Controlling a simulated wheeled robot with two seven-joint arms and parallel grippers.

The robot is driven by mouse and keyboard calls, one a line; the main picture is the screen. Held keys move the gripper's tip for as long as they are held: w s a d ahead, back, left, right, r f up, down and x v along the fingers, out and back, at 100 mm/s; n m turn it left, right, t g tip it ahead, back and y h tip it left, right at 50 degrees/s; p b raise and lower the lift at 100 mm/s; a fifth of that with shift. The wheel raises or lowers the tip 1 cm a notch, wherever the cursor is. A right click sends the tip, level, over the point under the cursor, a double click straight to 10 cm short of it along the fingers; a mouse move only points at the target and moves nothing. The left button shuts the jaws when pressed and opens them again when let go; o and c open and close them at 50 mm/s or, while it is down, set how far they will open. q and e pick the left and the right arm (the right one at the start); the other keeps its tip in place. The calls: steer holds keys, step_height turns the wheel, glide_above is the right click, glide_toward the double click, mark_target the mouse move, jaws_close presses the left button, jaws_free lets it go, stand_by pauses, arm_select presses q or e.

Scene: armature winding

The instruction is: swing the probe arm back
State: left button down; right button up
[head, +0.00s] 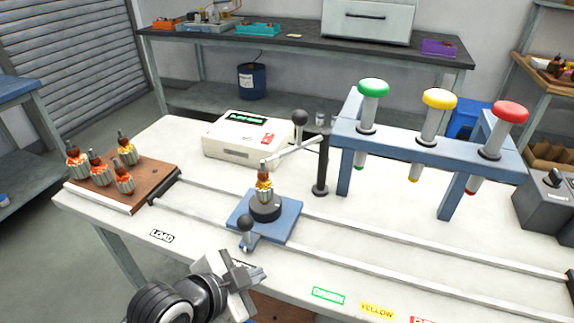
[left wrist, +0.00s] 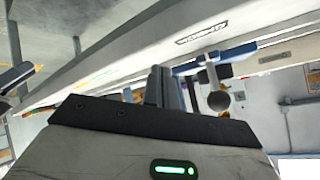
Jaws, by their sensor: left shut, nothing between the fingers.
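The probe arm (head: 290,153) is a pale bar on a dark upright post (head: 321,165), with a black ball knob (head: 300,117) standing up from it. Its free end lies over the armature (head: 264,188), which stands upright on a blue carriage (head: 283,225). I cannot tell whether the tip touches the armature. My left gripper (head: 256,275) is shut and empty in front of the carriage, apart from the carriage's black handle knob (head: 246,222). Its fingers (left wrist: 165,88) also show in the left wrist view, with a ball knob (left wrist: 219,100) beyond them. My right gripper is not in view.
A white tester box (head: 247,138) stands behind the carriage. A blue rack (head: 430,150) with green, yellow and red plungers stands right of the post. Rails (head: 390,237) run along the table. A brown tray (head: 145,180) with several armatures is at left.

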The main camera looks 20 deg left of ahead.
arm_select(q)
steer(key=w+r+m+t+h, duration=0.1)
steer(key=w+r+m+t, duration=0.2)
steer(key=r+m, duration=0.2)
steer(key=w+r+m+t+h, duration=0.1)
steer(key=w+r+m+t, duration=0.2)
steer(key=r, duration=0.6)
steer(key=shift+w+a+m+h+b, duration=0.15)
steer(key=shift+w+m+h+b, duration=0.25)
steer(key=shift+m, duration=0.6)
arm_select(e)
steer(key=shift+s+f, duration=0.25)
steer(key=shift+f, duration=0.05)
arm_select(q)
steer(key=w+f+p, duration=0.1)
steer(key=w+p, duration=0.1)
steer(key=w, duration=0.9)
steer(key=shift+w+d+f, duration=0.15)
steer(key=shift+w+d, duration=0.05)
steer(key=shift+w, duration=0.1)
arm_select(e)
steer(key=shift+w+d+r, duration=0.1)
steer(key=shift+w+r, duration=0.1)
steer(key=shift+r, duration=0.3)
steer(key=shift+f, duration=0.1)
